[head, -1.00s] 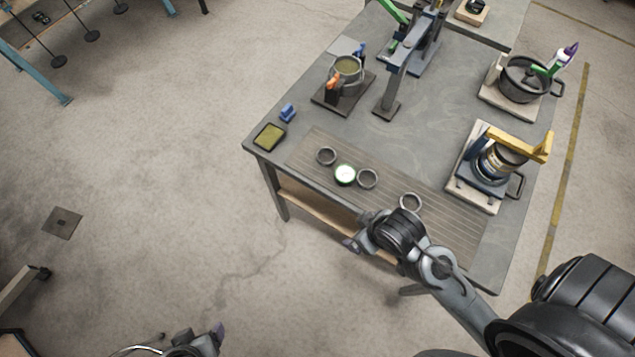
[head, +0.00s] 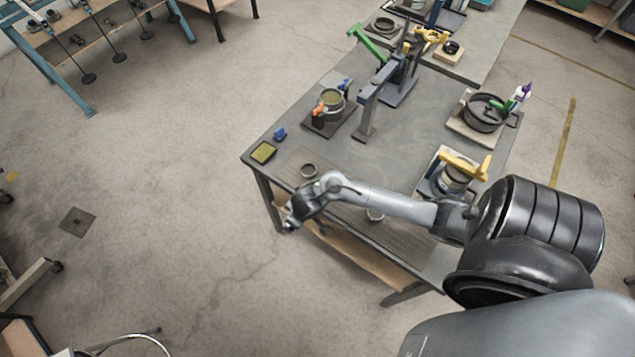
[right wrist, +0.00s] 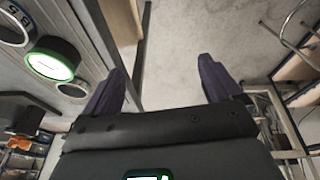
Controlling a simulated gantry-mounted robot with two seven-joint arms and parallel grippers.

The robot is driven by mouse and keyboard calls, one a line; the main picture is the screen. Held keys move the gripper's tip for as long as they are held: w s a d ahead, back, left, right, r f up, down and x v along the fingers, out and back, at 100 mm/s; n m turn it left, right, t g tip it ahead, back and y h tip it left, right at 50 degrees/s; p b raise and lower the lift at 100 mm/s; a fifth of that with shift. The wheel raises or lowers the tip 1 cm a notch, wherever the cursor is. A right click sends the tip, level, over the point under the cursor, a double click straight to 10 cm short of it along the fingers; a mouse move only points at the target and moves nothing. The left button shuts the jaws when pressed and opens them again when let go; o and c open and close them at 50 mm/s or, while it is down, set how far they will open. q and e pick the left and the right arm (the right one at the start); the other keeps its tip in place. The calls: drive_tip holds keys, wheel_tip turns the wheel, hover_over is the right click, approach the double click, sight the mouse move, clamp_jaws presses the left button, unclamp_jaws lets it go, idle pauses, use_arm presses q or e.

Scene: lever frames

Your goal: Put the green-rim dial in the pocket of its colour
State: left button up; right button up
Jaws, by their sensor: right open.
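The green-rim dial (right wrist: 52,62) shows in the right wrist view at the upper left, with a bright pale face; in the head view my right arm hides it. My right gripper (right wrist: 162,88) is open and empty, with its two dark purple fingers apart and the dial outside them to the left. In the head view that gripper (head: 289,222) is past the table's front edge, over the floor. A dark ring (head: 309,170) sits on the table mat, and another ring (head: 375,215) shows just below my forearm. I cannot tell which pocket has the dial's colour. My left gripper is out of view.
The grey table (head: 400,125) holds a pot (head: 484,112) on a board, a clamped can (head: 455,176) with a yellow bar, a lever stand (head: 368,105) and a yellow-green sponge tray (head: 263,152). Open floor (head: 170,200) lies to the left.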

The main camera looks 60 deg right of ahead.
drive_tip(key=d+r+m+g+p, duration=0.3)
drive_tip(key=d+r+m+p, duration=0.35)
drive_tip(key=d, duration=0.75)
drive_tip(key=f, duration=0.1)
drive_tip(key=d+f+n+b, duration=0.1)
drive_tip(key=f, duration=0.1)
drive_tip(key=shift+s+y, duration=0.2)
drive_tip(key=shift+y, duration=0.2)
drive_tip(key=shift+s+d+f+b, duration=0.1)
drive_tip(key=shift+f+b, duration=0.1)
drive_tip(key=shift+f, duration=0.65)
drive_tip(key=shift+s+a+f+b, duration=0.1)
drive_tip(key=shift+f+b, duration=0.1)
drive_tip(key=shift+f, duration=0.7)
drive_tip(key=shift+s+d+f+b, duration=0.1)
drive_tip(key=shift+f+b, duration=0.1)
drive_tip(key=shift+f, duration=0.65)
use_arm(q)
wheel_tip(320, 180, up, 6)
use_arm(e)
drive_tip(key=shift+f, duration=0.4)
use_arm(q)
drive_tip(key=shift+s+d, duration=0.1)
use_arm(e)
drive_tip(key=shift+c, duration=0.4)
drive_tip(key=c, duration=1)
drive_tip(key=shift+c, duration=0.6)
drive_tip(key=shift+r, duration=0.1)
